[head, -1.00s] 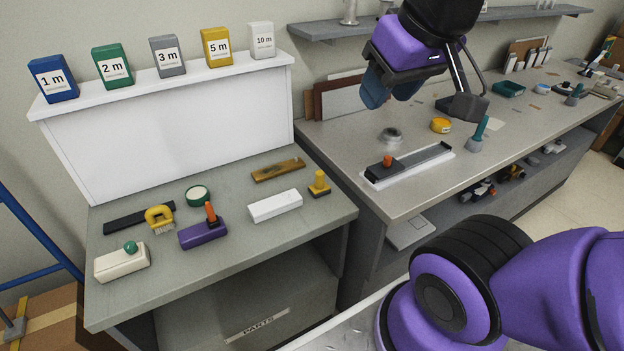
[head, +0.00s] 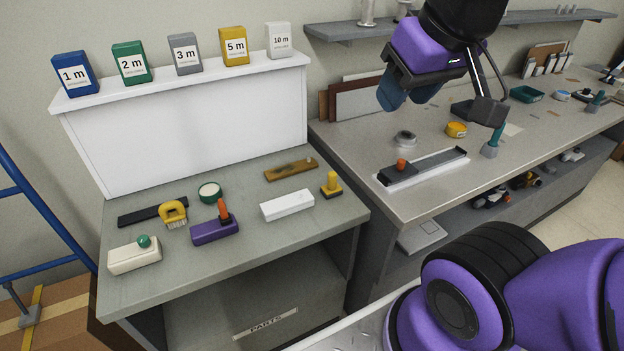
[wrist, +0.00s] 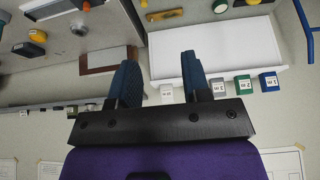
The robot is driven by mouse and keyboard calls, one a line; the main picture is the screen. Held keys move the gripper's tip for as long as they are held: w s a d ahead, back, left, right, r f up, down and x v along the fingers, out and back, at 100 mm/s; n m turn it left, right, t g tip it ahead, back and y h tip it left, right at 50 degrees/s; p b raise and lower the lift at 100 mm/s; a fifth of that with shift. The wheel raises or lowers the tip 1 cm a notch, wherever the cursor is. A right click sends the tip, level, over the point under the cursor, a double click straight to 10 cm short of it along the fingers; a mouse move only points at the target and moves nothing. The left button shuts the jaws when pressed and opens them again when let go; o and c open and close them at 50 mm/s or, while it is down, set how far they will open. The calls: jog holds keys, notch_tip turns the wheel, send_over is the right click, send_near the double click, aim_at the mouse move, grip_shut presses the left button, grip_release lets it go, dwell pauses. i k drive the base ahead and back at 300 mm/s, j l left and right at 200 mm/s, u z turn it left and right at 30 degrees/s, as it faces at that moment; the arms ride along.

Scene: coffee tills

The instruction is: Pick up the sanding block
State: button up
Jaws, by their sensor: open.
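Several block-like tools lie on the left bench in the head view, and I cannot tell for sure which is the sanding block. They include a purple block with an orange handle (head: 214,232), a cream block with a green knob (head: 134,257), a plain white block (head: 287,205) and a dark-based block with a yellow knob (head: 331,186). My gripper (head: 410,97) is raised above the right bench, well apart from all of them. Its blue fingers are spread and empty, as the wrist view (wrist: 163,90) also shows.
A black strip (head: 152,215), yellow brush (head: 174,213), green-rimmed disc (head: 209,192) and brown bar (head: 291,169) share the left bench. A white ledge (head: 190,150) with labelled boxes stands behind. The right bench (head: 440,200) carries a long dark sander-like tool (head: 424,164). A gap separates the benches.

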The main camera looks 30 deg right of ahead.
aim_at(333, 189)
jog(key=i+l, duration=0.1)
jog(key=l, duration=0.35)
jog(key=i+l, duration=0.1)
jog(key=l, duration=0.35)
jog(key=i+l, duration=0.1)
jog(key=l, duration=0.35)
